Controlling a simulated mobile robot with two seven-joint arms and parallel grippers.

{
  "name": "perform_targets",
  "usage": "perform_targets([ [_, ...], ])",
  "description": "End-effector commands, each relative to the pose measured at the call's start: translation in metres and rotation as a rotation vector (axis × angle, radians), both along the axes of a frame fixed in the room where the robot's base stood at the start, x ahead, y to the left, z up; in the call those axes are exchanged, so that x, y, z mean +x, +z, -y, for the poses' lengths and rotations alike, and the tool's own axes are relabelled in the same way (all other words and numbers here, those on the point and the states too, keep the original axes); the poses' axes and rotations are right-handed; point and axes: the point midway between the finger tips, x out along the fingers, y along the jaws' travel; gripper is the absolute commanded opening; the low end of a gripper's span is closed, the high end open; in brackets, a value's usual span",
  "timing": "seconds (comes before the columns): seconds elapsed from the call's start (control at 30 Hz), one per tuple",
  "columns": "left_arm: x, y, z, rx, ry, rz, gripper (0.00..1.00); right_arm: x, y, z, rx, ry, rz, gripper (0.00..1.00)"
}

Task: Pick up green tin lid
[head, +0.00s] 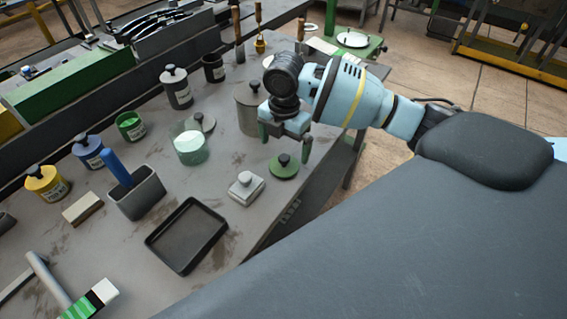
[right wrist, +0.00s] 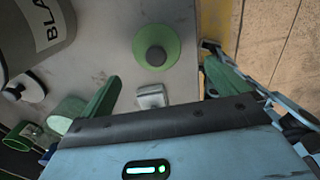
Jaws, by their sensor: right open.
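The green tin lid (head: 284,168), a flat round disc with a dark knob, lies on the grey workbench near its right edge. It also shows in the right wrist view (right wrist: 156,47), at the top centre beyond my fingers. My right gripper (head: 285,145) is open and empty, just above and behind the lid in the head view. In the right wrist view its two green fingers stand wide apart (right wrist: 160,90), with the lid ahead between them. An open green tin (head: 131,126) stands farther left on the bench. My left gripper is not in view.
A grey canister (head: 248,108) stands close beside my right gripper.

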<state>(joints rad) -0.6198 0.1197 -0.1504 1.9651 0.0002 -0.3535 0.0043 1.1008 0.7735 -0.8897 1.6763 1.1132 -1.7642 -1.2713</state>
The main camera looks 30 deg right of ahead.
Motion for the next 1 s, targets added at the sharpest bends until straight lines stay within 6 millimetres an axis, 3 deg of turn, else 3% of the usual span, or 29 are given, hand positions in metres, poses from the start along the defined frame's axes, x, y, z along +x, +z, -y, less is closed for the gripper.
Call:
perform_targets([
  [0.27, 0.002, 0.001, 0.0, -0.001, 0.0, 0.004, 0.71, 0.0, -0.014, 0.001, -0.001, 0.0, -0.002, 0.98],
  [0.6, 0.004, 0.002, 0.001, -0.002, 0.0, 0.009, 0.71, 0.004, -0.056, 0.004, -0.001, 0.0, -0.001, 0.98],
  [0.9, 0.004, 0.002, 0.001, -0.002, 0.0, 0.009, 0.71, 0.004, -0.061, 0.004, 0.0, 0.001, 0.002, 0.98],
  [1.0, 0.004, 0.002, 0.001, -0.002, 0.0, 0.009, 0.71, 0.004, -0.061, 0.004, 0.0, 0.001, 0.002, 0.88],
])
